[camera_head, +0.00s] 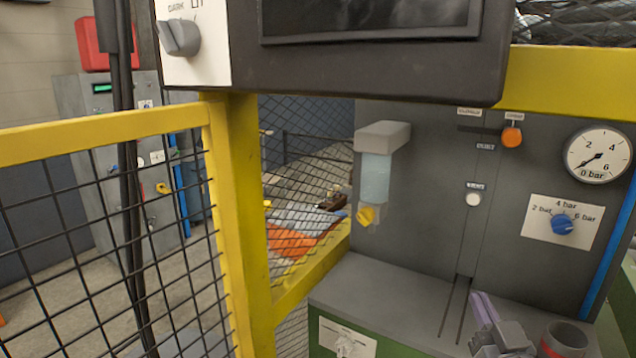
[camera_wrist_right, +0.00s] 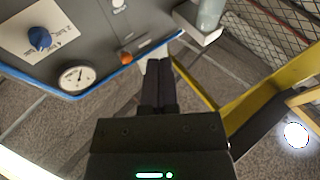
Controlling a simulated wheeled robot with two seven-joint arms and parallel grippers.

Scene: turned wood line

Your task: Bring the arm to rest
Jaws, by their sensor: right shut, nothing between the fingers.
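My right gripper (camera_head: 478,297) is at the bottom right of the head view, in front of the green-and-grey machine (camera_head: 385,290). Its fingers point up and to the left, near the slots in the panel, and its body is partly cut off by the frame edge. In the right wrist view the two dark fingers of the gripper (camera_wrist_right: 159,64) lie together, shut and empty. Whether they touch the machine cannot be told. My left gripper is not in view.
A grey cup-like part (camera_head: 566,338) stands close right of the gripper. The panel bears a gauge (camera_head: 597,155), a blue knob (camera_head: 563,224), an orange knob (camera_head: 512,137) and a clear cylinder (camera_head: 376,178). A yellow mesh guard (camera_head: 240,220) fills the left; a black screen box (camera_head: 370,65) hangs above.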

